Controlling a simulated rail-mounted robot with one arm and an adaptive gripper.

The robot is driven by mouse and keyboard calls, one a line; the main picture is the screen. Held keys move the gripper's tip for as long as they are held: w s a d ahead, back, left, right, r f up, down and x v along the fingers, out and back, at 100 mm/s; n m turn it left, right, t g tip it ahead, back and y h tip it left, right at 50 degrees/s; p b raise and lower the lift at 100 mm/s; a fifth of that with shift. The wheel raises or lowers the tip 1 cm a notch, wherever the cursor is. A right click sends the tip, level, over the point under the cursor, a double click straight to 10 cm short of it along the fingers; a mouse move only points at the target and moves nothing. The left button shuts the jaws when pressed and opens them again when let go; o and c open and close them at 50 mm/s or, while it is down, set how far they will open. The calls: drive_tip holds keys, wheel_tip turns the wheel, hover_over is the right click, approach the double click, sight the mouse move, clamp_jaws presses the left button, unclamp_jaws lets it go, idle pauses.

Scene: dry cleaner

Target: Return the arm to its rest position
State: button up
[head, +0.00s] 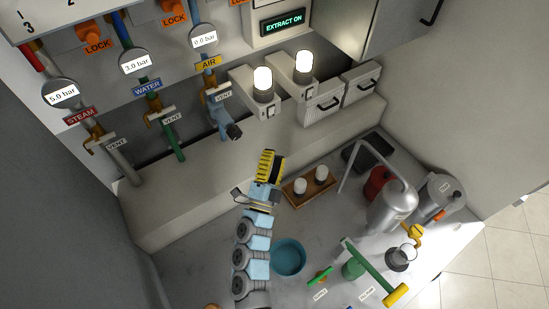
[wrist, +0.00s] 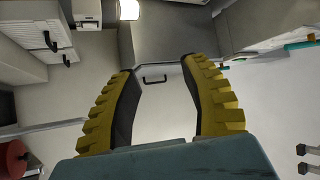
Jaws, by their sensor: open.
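My gripper (head: 270,166) is at the end of my blue and grey arm, above the counter in the head view. Its yellow ribbed fingers point up toward the back wall. In the wrist view the two fingers of my gripper (wrist: 160,75) stand apart with nothing between them. Beyond the gap is a pale panel with a dark handle (wrist: 155,79).
Steam, water and air pipes with gauges line the back wall, the air valve (head: 217,112) nearest my gripper. Two lit lamps (head: 263,84) stand behind it.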

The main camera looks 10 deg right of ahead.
drive_tip(key=shift+s+d+r, duration=0.1)
drive_tip(key=shift+s, duration=0.1)
idle(0.5)
